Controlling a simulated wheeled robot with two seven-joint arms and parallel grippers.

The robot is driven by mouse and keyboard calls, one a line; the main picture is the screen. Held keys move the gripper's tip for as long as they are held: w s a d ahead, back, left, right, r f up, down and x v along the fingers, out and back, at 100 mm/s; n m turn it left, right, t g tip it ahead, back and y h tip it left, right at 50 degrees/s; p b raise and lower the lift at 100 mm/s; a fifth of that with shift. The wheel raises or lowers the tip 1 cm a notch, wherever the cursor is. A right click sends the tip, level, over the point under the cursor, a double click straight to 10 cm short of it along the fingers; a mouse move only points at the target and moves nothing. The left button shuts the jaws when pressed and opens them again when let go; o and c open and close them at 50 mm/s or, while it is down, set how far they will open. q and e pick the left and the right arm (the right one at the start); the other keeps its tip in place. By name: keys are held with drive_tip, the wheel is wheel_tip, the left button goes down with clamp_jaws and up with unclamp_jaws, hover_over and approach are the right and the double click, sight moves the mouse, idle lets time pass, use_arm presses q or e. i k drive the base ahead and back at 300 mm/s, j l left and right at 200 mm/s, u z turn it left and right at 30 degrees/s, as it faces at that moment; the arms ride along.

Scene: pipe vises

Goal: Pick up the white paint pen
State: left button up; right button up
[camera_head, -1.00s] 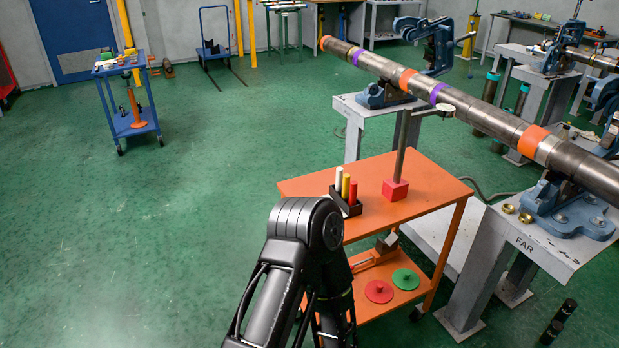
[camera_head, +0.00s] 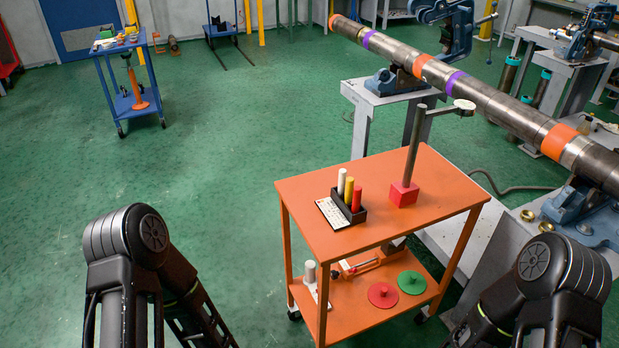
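The white paint pen (camera_head: 341,182) stands upright in a small black holder (camera_head: 350,212) on the top of an orange cart (camera_head: 300,195). A yellow pen (camera_head: 349,190) and a red pen (camera_head: 356,199) stand beside it in a row, nearer to me. The white pen's lower part is hidden in the holder. Dark links of my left arm are at the bottom left and of my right arm at the bottom right. Both grippers are below the picture, so I cannot see their fingers.
A white printed card (camera_head: 332,213) lies left of the holder. A red-based stand (camera_head: 404,194) with a tall post is to its right. A long pipe (camera_head: 480,95) lies in vises behind. Green and red discs (camera_head: 382,294) lie on the lower shelf. The cart's near top is clear.

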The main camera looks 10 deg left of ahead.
sight(342, 173)
drive_tip(key=i+u, duration=0.15)
drive_tip(key=u, duration=0.25)
drive_tip(key=i+j+u, duration=0.1)
drive_tip(key=u, duration=0.25)
drive_tip(key=i+u, duration=0.15)
drive_tip(key=u, duration=0.25)
